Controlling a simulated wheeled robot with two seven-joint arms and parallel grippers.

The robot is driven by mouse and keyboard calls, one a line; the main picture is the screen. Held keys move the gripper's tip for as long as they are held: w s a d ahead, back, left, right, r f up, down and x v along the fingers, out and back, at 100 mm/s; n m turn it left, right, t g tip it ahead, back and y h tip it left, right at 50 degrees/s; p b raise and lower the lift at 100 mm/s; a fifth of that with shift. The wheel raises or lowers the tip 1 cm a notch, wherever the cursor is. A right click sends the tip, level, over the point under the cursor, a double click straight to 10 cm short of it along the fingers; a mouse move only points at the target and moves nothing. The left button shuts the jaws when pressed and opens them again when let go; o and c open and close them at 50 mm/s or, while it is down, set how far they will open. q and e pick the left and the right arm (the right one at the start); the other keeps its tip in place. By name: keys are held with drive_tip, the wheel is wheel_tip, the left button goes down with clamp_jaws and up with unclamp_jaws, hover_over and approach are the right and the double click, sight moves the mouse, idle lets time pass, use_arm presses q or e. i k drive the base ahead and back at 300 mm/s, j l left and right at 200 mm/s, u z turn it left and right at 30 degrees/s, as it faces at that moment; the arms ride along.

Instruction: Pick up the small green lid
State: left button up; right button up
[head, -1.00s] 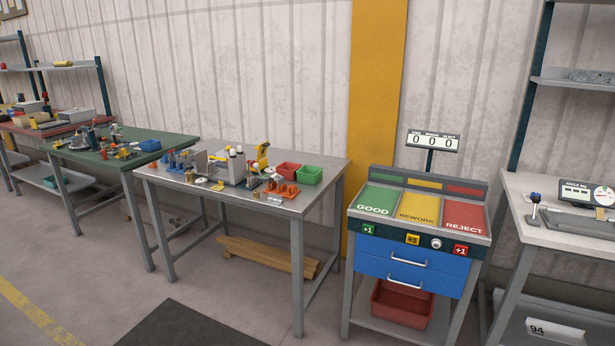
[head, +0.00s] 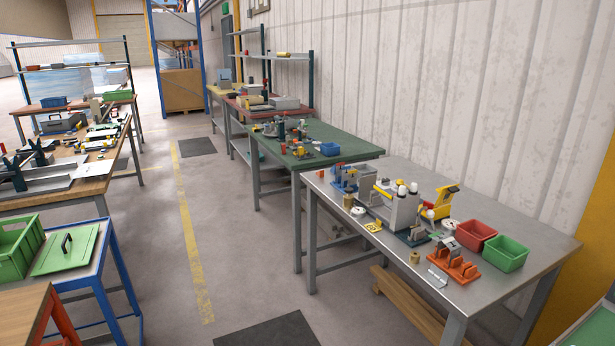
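A green lid (head: 66,250) with a dark handle lies flat on the blue-framed stand (head: 112,290) at the lower left of the head view. A green crate (head: 18,248) stands beside it to the left, partly cut off by the picture's edge. I cannot tell from this view whether this is the small lid or whether another green lid exists. Neither of my grippers shows in the head view.
A metal bench (head: 400,262) with a red bin (head: 475,235), a green bin (head: 505,253) and several tools stands on the right. A green bench (head: 345,150) stands behind it. A wooden table (head: 22,312) is at the lower left.

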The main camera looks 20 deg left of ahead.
sight(73, 248)
drive_tip(key=i+j+u, duration=0.2)
drive_tip(key=i+u, duration=0.25)
drive_tip(key=i+j+u, duration=0.15)
drive_tip(key=u, duration=0.25)
drive_tip(key=i+u, duration=0.45)
drive_tip(key=i+l+u, duration=0.2)
drive_tip(key=u, duration=0.2)
drive_tip(key=i+l+u, duration=0.3)
drive_tip(key=i+u, duration=0.15)
